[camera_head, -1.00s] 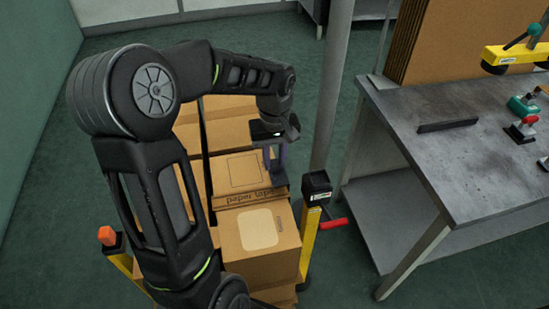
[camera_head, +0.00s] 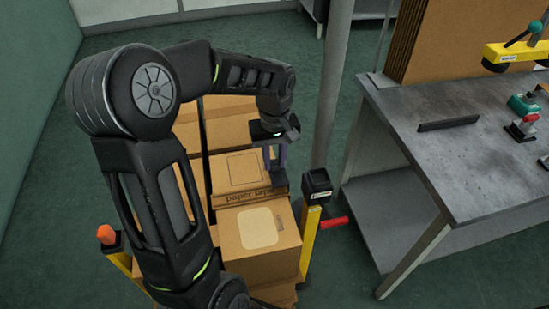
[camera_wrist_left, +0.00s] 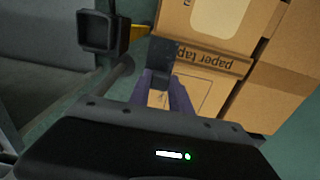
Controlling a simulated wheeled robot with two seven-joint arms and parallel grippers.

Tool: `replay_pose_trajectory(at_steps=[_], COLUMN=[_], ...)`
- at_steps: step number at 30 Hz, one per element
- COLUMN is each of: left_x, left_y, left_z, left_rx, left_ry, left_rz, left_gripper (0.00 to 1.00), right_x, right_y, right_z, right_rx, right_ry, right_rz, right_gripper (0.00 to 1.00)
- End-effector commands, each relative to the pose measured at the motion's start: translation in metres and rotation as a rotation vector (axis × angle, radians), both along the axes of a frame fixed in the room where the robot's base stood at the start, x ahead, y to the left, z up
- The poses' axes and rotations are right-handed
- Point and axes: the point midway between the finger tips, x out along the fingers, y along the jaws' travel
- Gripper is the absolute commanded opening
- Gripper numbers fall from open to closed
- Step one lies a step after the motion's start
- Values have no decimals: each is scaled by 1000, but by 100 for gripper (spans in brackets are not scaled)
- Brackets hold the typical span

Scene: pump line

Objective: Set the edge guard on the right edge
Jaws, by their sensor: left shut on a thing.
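My left gripper (camera_head: 277,172) is shut on a small dark grey piece, seemingly the edge guard (camera_wrist_left: 160,52). In the left wrist view, the purple fingers (camera_wrist_left: 161,82) close on its near end. The guard overlaps the right side of the carton stack in the head view, at the carton marked "paper tape" (camera_head: 235,170). I cannot tell whether it touches the carton. A nearer carton (camera_head: 258,232) with a pale square label lies in front. My right gripper is not in view.
A black square cup (camera_head: 317,184) on a yellow post (camera_head: 310,235) stands close right of the cartons, with a red handle (camera_head: 334,221). A grey pole (camera_head: 330,90) rises behind. A grey workbench (camera_head: 430,155) holding a dark bar (camera_head: 448,124) stands at right.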

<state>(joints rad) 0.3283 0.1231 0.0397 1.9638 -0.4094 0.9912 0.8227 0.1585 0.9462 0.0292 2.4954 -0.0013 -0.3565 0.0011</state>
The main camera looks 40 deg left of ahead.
Motion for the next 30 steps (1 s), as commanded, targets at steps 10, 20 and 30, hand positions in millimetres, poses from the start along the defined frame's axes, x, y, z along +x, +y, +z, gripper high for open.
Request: replay_pose_trajectory(at_steps=[10, 20, 30], left_x=[0, 0, 0], left_y=[0, 0, 0], left_z=[-7, -7, -16], left_rx=[0, 0, 0], left_ry=[0, 0, 0], left_rz=[0, 0, 0], left_gripper=[0, 0, 0], right_x=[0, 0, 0], right_y=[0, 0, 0], right_z=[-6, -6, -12], right_rx=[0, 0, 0], right_ry=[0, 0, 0], right_rz=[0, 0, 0], right_gripper=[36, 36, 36])
